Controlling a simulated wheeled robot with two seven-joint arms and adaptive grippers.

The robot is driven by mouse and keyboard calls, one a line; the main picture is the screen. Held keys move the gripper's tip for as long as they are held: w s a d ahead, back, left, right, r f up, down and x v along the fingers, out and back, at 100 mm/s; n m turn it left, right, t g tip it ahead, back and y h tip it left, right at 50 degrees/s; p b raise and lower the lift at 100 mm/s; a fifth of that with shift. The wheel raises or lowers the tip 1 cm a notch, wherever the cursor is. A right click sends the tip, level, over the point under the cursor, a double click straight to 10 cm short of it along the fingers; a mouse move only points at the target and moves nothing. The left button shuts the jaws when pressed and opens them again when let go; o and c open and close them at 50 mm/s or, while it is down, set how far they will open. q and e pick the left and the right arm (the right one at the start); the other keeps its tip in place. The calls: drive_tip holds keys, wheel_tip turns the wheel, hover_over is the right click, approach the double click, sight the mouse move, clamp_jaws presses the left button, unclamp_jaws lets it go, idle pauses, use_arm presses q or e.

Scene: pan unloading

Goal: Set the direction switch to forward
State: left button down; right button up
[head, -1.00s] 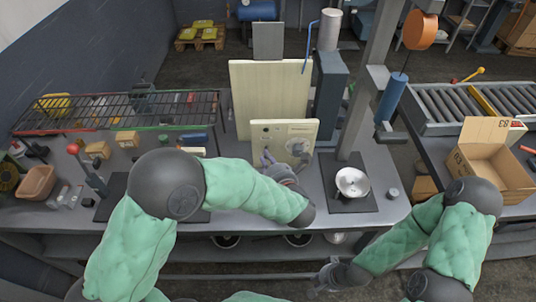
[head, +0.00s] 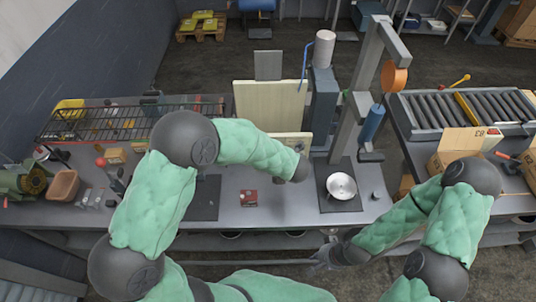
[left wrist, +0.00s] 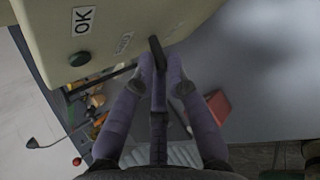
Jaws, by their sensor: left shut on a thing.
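In the left wrist view the panel (left wrist: 115,32) carries an OK label and a round black knob (left wrist: 80,59). My left gripper (left wrist: 163,68) is shut on a small dark handle (left wrist: 156,48) at the panel's face, which appears to be the direction switch. Its setting cannot be read. The left gripper is hidden in the head view. My right gripper (head: 328,254) is low in front of the bench, away from the panel; its finger opening is unclear.
A small red box (head: 248,198) lies on the bench below the panel. A round metal pan (head: 341,186) sits on a dark plate beside the grey post. A wire rack (head: 130,122) stands at left and a cardboard box (head: 458,145) at right.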

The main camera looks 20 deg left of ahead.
use_arm(q)
drive_tip(key=shift+g+p, duration=0.6)
drive_tip(key=shift+p, duration=0.9)
drive_tip(key=c, duration=1.3)
unclamp_jaws()
drive_tip(key=shift+w+r, duration=0.15)
drive_tip(key=shift+r, duration=0.1)
drive_tip(key=v, duration=1.1)
drive_tip(key=shift+d+r, duration=0.1)
drive_tip(key=shift+r, duration=0.25)
